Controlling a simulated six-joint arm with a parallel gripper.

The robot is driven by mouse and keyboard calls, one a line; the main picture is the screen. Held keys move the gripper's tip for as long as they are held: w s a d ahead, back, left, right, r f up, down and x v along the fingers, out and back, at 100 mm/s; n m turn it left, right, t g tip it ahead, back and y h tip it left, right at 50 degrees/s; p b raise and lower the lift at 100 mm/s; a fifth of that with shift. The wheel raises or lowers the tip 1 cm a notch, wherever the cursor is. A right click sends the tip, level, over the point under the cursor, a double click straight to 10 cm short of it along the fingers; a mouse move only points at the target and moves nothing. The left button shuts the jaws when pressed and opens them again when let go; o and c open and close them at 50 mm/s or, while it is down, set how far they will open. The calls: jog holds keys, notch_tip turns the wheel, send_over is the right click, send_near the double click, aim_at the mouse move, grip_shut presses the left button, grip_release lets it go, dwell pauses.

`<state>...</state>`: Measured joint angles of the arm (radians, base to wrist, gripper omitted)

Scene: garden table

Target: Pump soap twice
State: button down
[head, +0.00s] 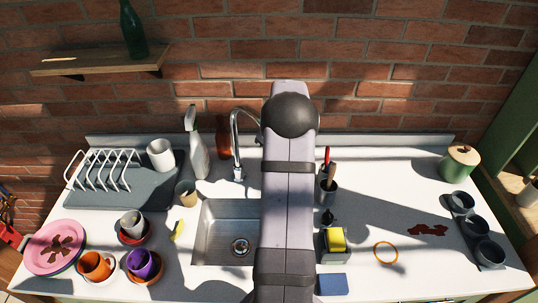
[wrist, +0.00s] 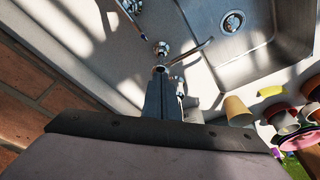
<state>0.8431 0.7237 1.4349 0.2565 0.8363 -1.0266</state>
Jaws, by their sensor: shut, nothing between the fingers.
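A small black item with a narrow top (head: 329,216) stands right of the sink, behind the yellow sponge; it looks like a soap pump, but it is too small to be sure. A brown bottle (head: 222,135) stands at the wall behind the tap, its top partly unclear. In the head view my arm hides my gripper. In the wrist view my gripper (wrist: 168,85) is shut and empty, close to the tap's base (wrist: 162,48) in the picture; I cannot tell the gap. No soap pump is clearly seen in the wrist view.
The tap (head: 237,150) and sink (head: 203,235) are left of my arm. A spray bottle (head: 198,155), tan cup (head: 187,194) and dish rack (head: 80,200) stand further left. A utensil cup (head: 328,192) and sponge (head: 337,239) are on the right.

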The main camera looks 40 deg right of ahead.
jog(key=shift+s+b+x, duration=0.15)
jog(key=shift+b+x, duration=0.35)
jog(key=shift+x, duration=0.1)
jog(key=shift+s+b+x, duration=0.15)
jog(key=shift+b+x, duration=0.3)
jog(key=shift+x, duration=0.15)
jog(key=shift+s+a+r, duration=0.1)
dwell(0.5)
jog(key=shift+w+p+v, duration=0.25)
jog(key=shift+p+v, duration=0.55)
jog(key=shift+v, duration=0.25)
jog(key=shift+w+r, duration=0.1)
jog(key=shift+r, duration=0.1)
jog(key=p+v, duration=0.2)
jog(key=w+p+v, duration=0.1)
jog(key=p+v, duration=0.1)
jog(key=v, duration=0.1)
jog(key=shift+w+r, duration=0.1)
jog(key=shift+r, duration=0.35)
dwell(0.3)
